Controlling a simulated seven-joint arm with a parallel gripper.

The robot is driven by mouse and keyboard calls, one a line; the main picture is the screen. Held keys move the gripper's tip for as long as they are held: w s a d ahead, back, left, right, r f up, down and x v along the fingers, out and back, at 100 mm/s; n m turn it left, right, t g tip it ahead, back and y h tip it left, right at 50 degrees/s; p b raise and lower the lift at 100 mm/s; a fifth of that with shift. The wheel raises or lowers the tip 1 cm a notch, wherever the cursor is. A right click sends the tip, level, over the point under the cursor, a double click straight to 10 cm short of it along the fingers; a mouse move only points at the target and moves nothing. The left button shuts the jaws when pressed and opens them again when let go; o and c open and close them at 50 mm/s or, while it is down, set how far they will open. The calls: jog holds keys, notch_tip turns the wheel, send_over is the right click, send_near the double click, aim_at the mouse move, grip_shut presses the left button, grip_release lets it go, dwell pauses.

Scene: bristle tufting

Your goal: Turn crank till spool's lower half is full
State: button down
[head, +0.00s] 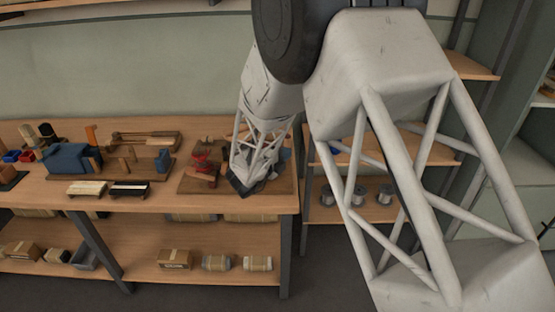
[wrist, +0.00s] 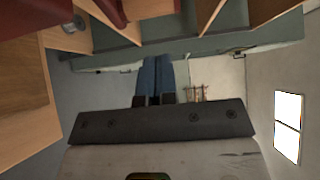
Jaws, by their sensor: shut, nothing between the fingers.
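A small red device (head: 203,163) stands on a wooden board (head: 193,186) at the right end of the bench, in the head view. I cannot tell its crank or spool apart, nor how full the spool is. My arm's end comes down at the right of this board, close beside the red device, and hides part of it. In the wrist view my gripper (wrist: 157,76) shows two blue fingers lying together, shut with nothing between them. A red part (wrist: 102,12) shows at the upper left of the wrist view, away from the fingertips.
The bench (head: 150,202) also holds a blue block-like fixture (head: 69,158), two brushes (head: 129,189) and wooden jigs to the left. Boxes (head: 174,258) and rolls lie on the lower shelf. Spools (head: 385,194) stand on a rack at the right, behind my arm.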

aim_at(289, 143)
jog(key=shift+w+a, duration=0.15)
jog(key=shift+w, duration=1.6)
jog(key=shift+w+y, duration=0.15)
jog(key=shift+y, duration=0.15)
jog(key=shift+w+d+n+t+y, duration=0.4)
jog(key=shift+n+t+y, duration=0.2)
jog(key=shift+n+y, duration=0.1)
jog(key=shift+w+d+n+t+y, duration=0.3)
jog(key=shift+w+n+t+y, duration=0.1)
jog(key=shift+n+t+y, duration=0.25)
jog(key=w+n+y, duration=0.1)
jog(key=y, duration=0.1)
jog(key=w+n+t+y, duration=0.1)
jog(key=n+y, duration=0.1)
jog(key=w+d+n+t+y, duration=0.1)
jog(key=y, duration=0.1)
jog(key=shift+w+y, duration=0.25)
jog(key=shift+w+a+n+t+y, duration=0.15)
jog(key=shift+w+a+n+y, duration=0.15)
jog(key=shift+w+n+y, duration=0.55)
jog(key=shift+w+a+n+t+y, duration=0.1)
jog(key=shift+w+a+n+y, duration=0.3)
jog(key=shift+w+y, duration=0.75)
jog(key=shift+w+d, duration=0.1)
jog(key=shift+d, duration=0.05)
jog(key=shift+d+h, duration=0.15)
jog(key=shift+h, duration=0.15)
